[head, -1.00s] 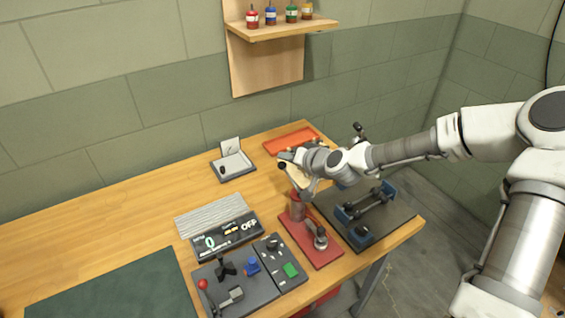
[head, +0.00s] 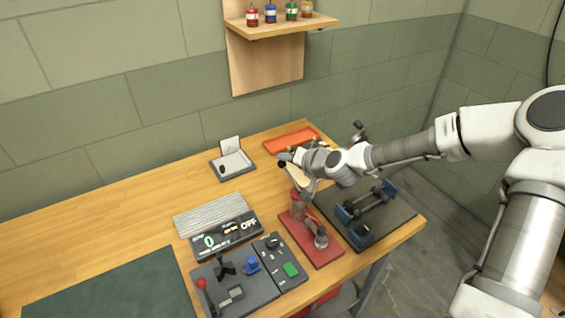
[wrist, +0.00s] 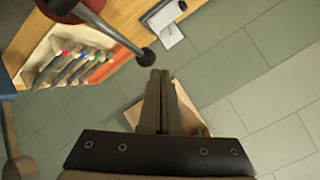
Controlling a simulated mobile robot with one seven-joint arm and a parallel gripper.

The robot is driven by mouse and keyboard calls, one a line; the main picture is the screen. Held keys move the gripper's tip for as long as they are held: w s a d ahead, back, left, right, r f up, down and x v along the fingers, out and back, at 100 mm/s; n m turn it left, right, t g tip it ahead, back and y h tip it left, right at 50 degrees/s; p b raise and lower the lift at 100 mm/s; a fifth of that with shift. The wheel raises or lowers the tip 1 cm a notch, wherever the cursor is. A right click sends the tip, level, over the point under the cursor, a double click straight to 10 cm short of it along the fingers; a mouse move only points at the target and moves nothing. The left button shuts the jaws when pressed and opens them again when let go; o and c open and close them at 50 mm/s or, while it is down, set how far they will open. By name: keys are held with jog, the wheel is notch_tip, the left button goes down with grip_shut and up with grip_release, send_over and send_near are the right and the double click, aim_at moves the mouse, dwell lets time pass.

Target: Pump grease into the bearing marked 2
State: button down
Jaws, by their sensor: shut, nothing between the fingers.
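A red grease pump (head: 299,214) stands on a red base plate (head: 322,253) near the bench's right end. Its lever ends in a black ball (head: 282,164), which also shows in the wrist view (wrist: 145,56). My gripper (wrist: 160,76) is shut and empty, with its fingertips close beside the ball; I cannot tell whether they touch. In the head view my wrist hides most of the lever. Blue bearing blocks (head: 361,236) with a dark shaft sit on a dark plate (head: 392,226) right of the pump. I cannot read which bearing is marked 2.
An orange-red tray (head: 281,143) lies behind the pump. A small grey tray (head: 234,166) with a card is at the back. A display (head: 226,238) reading 0 and OFF and control panels (head: 240,287) stand left. A shelf (head: 284,29) holds several bottles.

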aim_at(284, 167)
jog(key=shift+w+a+f+b, duration=0.1)
jog(key=shift+w+f+b, duration=0.05)
jog(key=shift+f+b, duration=0.6)
jog(key=shift+w+a+f+b, duration=0.1)
jog(key=shift+w+f+b, duration=0.1)
jog(key=shift+f+b, duration=0.55)
jog(key=shift+w+a+f+b, duration=0.1)
jog(key=shift+w+f+b, duration=0.05)
jog(key=shift+f+b, duration=0.6)
dwell(2.0)
jog(key=shift+r, duration=0.1)
dwell(0.5)
jog(key=shift+s+d+r+p, duration=0.15)
jog(key=shift+s+r+p, duration=0.05)
jog(key=shift+r+p, duration=0.6)
jog(key=shift+s+d+r+p, duration=0.1)
jog(key=shift+s+r+p, duration=0.1)
jog(key=shift+r+p, duration=0.55)
jog(key=shift+s+d+r+p, duration=0.2)
jog(key=shift+r+p, duration=0.3)
jog(key=shift+r, duration=0.5)
jog(key=shift+r, duration=0.15)
jog(key=r+p, duration=0.2)
jog(key=r, duration=0.1)
jog(key=s+r+p, duration=0.1)
jog(key=shift+d+r+p, duration=0.25)
jog(key=shift+d+p, duration=0.05)
jog(key=shift+p, duration=0.05)
